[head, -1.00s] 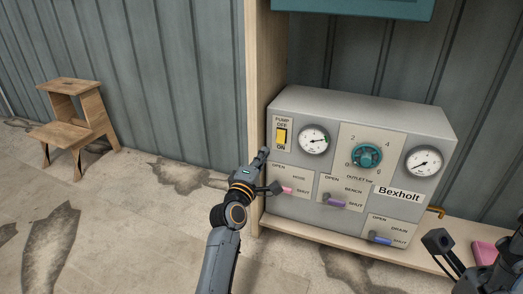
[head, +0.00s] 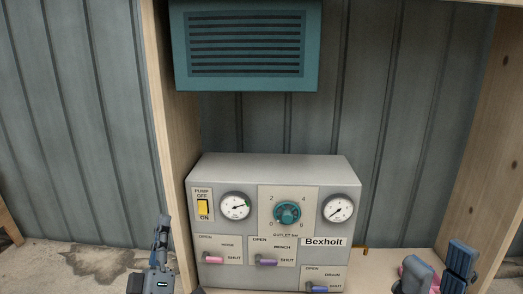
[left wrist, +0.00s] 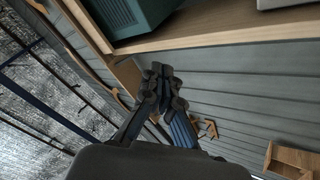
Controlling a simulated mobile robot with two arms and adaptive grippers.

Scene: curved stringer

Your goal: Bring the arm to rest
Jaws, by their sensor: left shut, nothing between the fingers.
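My left gripper (head: 161,234) points up at the lower left of the head view, left of the grey Bexholt panel (head: 270,167) and apart from it. In the left wrist view its fingers (left wrist: 162,90) are together with nothing between them. My right gripper (head: 438,264) is at the lower right of the head view. Its fingers appear apart, and its lower part is cut off by the frame. The panel carries a yellow pump switch (head: 203,207), a teal outlet knob (head: 287,212), and pink (head: 213,260), purple (head: 267,262) and blue (head: 319,289) levers.
A teal louvred box (head: 246,45) hangs above the panel. Wooden posts (head: 172,130) flank the bay. A wooden stool (left wrist: 290,160) shows in the left wrist view.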

